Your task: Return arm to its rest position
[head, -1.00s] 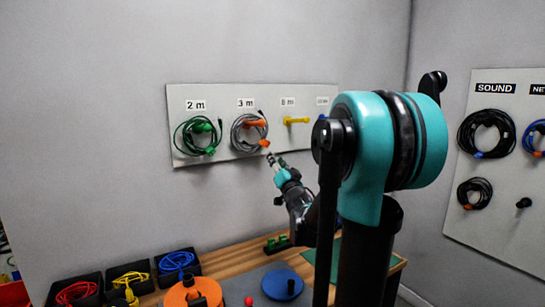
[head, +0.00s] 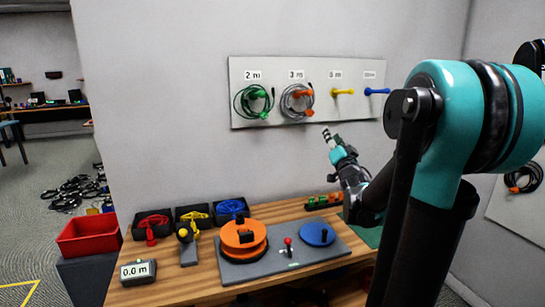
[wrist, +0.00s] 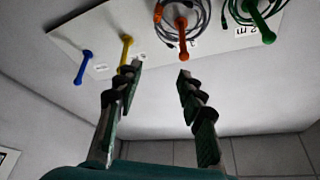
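My gripper (head: 328,136) is raised in front of the wall, below the peg board (head: 318,115) and above the back of the bench. In the wrist view my gripper (wrist: 160,71) has its two fingers spread apart with nothing between them. A grey cable coil (head: 298,101) hangs on the orange 3 m peg, and a green coil (head: 255,103) hangs on the 2 m peg. The yellow peg (head: 342,91) and blue peg (head: 377,91) are bare. My gripper is apart from the coils.
The wooden bench (head: 205,280) holds an orange reel (head: 243,238), a blue disc (head: 317,234), a length display (head: 138,272) and black bins with coloured cables. A red crate (head: 88,236) stands left of it. Loose cables (head: 75,190) lie on the floor farther left.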

